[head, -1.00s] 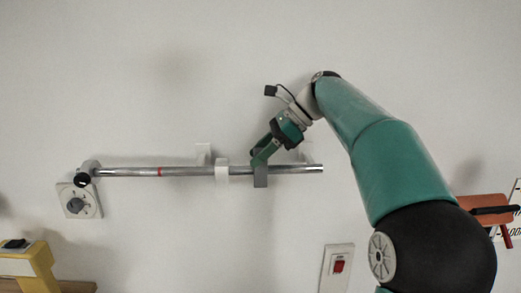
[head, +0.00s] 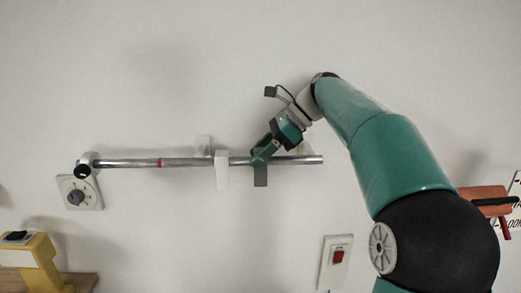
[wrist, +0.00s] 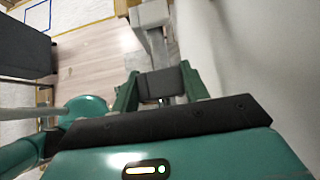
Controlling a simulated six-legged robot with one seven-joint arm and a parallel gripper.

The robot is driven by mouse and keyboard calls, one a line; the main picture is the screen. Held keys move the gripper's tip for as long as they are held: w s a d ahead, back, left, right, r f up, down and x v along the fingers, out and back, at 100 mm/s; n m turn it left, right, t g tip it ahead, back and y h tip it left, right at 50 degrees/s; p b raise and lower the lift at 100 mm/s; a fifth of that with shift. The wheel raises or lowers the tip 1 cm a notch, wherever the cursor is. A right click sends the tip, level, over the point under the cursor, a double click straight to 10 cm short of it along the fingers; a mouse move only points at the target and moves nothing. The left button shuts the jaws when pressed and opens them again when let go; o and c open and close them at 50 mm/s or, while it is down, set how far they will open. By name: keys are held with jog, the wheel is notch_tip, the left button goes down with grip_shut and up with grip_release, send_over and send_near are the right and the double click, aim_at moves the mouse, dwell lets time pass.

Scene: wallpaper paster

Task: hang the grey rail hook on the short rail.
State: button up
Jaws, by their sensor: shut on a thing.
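A metal rail (head: 195,162) with a red band runs level along the wall in the head view. My gripper (head: 265,153) is at the right part of the rail, shut on the grey rail hook (head: 261,176). The hook's dark grey body hangs below the rail line. I cannot tell whether its upper part rests on the rail, as my gripper hides it. In the wrist view the grey hook shows between the fingers of my gripper (wrist: 158,90).
A white hook (head: 222,172) is on the rail just left of the grey one. A dial (head: 78,197) is below the rail's left end. A red switch (head: 338,257) is below and right. An orange thing (head: 482,197) is at the far right, a yellow one (head: 35,258) lower left.

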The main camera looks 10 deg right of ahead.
jog(key=shift+f, duration=0.15)
jog(key=o, duration=1)
jog(key=shift+o, duration=0.2)
jog(key=v, duration=1.3)
jog(key=shift+d+r, duration=0.25)
jog(key=shift+d, duration=0.05)
jog(key=s+a+f+n+t+h, duration=0.1)
jog(key=s+a+f+n+h, duration=0.3)
jog(key=s+a+f+n, duration=0.45)
jog(key=s+a+f+n+t+h, duration=0.1)
jog(key=s+f+n+h, duration=0.3)
jog(key=s+f+n, duration=0.7)
jog(key=s+f+t, duration=0.1)
jog(key=s+f, duration=0.5)
jog(key=f, duration=0.2)
jog(key=shift+s+f+n+t+h, duration=0.25)
jog(key=shift+s+n+t+h, duration=0.05)
jog(key=shift+n+t+h, duration=0.1)
